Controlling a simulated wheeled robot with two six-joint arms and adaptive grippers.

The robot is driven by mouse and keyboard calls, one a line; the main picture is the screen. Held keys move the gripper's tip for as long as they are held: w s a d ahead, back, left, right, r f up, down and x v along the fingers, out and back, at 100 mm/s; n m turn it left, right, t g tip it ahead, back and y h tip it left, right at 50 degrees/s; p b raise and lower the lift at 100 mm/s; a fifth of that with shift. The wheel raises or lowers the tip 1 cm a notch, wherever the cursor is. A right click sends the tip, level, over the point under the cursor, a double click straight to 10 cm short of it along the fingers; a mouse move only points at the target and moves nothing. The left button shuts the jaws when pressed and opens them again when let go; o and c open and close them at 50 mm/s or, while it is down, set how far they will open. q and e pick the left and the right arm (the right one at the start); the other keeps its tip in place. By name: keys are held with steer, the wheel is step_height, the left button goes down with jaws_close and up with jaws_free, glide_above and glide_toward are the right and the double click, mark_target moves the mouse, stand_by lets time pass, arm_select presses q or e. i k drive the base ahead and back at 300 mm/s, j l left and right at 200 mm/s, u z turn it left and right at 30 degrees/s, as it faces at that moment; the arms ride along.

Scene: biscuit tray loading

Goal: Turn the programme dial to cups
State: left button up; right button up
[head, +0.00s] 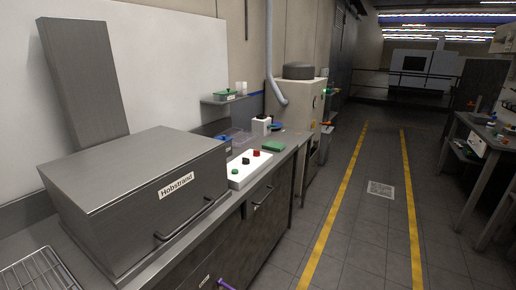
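A white control box (251,173) sits on the steel counter just right of the large steel box. On its top I see a green knob or button (235,171), a small dark knob (245,161) and a red knob or button (256,153). The dark knob may be the programme dial, but its markings and pointer are too small to read. Neither of my grippers shows in the head view.
A closed steel box labelled "Hobstrand" (140,185) with a front handle fills the left counter. A wire rack (38,272) lies at front left. A green item (273,146) and a white bottle (261,126) stand behind the control box. The aisle is clear.

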mark_target(245, 161)
steer(key=i+l+u, duration=0.7)
steer(key=k+j, duration=0.05)
